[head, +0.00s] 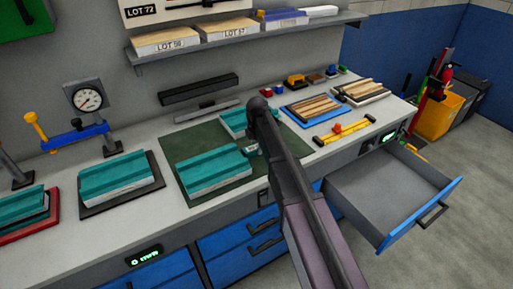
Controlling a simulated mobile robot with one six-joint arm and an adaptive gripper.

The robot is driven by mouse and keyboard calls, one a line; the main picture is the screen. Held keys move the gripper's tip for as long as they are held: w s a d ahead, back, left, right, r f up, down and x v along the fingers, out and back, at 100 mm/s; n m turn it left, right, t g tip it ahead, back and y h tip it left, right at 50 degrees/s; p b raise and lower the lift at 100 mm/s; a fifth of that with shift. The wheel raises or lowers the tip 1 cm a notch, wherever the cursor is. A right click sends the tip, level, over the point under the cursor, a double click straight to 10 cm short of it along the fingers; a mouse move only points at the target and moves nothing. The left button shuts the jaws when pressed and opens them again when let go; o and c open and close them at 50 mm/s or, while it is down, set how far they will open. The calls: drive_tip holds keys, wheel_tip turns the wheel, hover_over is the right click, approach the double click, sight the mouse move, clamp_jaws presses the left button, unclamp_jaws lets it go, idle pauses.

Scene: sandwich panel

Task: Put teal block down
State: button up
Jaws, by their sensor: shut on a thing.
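My gripper (251,150) is at the right end of a long teal block (212,165) on the dark green mat (185,196). It looks shut on that block, though the fingertips are small and partly hidden. The block has a ridged teal top and a pale lower side, and lies level at or very near the mat; I cannot tell if there is a gap. A second teal block (232,122) is behind it, partly covered by my arm. Another teal block (118,172) is on a dark plate to the left, and one more (22,205) is on a red plate at the far left.
A dial gauge (87,98) and blue clamp (75,135) stand at the back left. Wood strips (313,106) lie on a blue board, with a yellow level (344,131) in front. An open drawer (390,195) juts out at right. A shelf (240,37) hangs above.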

sight(257, 146)
drive_tip(key=shift+f, duration=0.2)
drive_tip(key=o, duration=1.2)
drive_tip(key=shift+r, duration=0.1)
drive_tip(key=shift+o, duration=0.2)
drive_tip(key=shift+r, duration=0.2)
wheel_tip(257, 146, up, 12)
drive_tip(key=p, duration=1.2)
drive_tip(key=shift+f, duration=0.1)
drive_tip(key=s+d+m, duration=2.2)
drive_tip(key=s+m, duration=0.2)
drive_tip(key=shift+s+m, duration=0.4)
